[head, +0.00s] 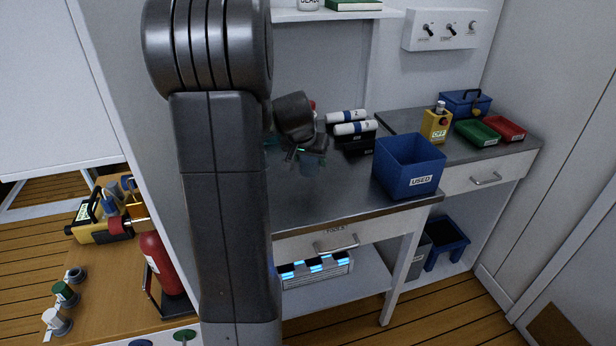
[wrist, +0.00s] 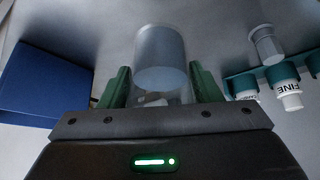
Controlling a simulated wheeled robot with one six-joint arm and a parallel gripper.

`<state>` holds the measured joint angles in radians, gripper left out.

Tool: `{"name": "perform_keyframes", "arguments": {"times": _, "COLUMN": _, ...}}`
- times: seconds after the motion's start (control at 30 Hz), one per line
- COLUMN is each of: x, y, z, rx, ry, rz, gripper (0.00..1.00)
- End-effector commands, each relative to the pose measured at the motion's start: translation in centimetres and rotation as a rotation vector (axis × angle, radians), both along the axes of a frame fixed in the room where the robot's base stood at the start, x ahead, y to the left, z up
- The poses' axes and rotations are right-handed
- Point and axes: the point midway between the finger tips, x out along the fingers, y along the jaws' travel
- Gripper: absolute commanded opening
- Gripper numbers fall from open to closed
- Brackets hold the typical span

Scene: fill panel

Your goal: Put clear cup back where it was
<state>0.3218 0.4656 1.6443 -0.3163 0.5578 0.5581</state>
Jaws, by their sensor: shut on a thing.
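The clear cup (wrist: 160,62) stands out between the two green fingers of my gripper (wrist: 160,88) in the wrist view. My gripper is shut on it. In the head view my gripper (head: 308,155) is over the steel counter (head: 322,200), and only a faint, bluish part of the cup (head: 308,169) shows under it. I cannot tell whether the cup touches the counter. My arm hides the counter's left part in the head view.
The blue USED bin (head: 408,166) stands right of my gripper; it also shows in the wrist view (wrist: 45,82). Two white-and-blue bottles (head: 346,117) lie behind. The counter's front middle is clear.

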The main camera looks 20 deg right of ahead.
Motion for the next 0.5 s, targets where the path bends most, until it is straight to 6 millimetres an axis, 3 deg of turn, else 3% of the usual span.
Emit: {"name": "perform_keyframes", "arguments": {"times": 0.5, "x": 0.0, "y": 0.0, "z": -5.6, "rx": 0.001, "ry": 0.000, "rz": -0.001, "gripper": 0.31}}
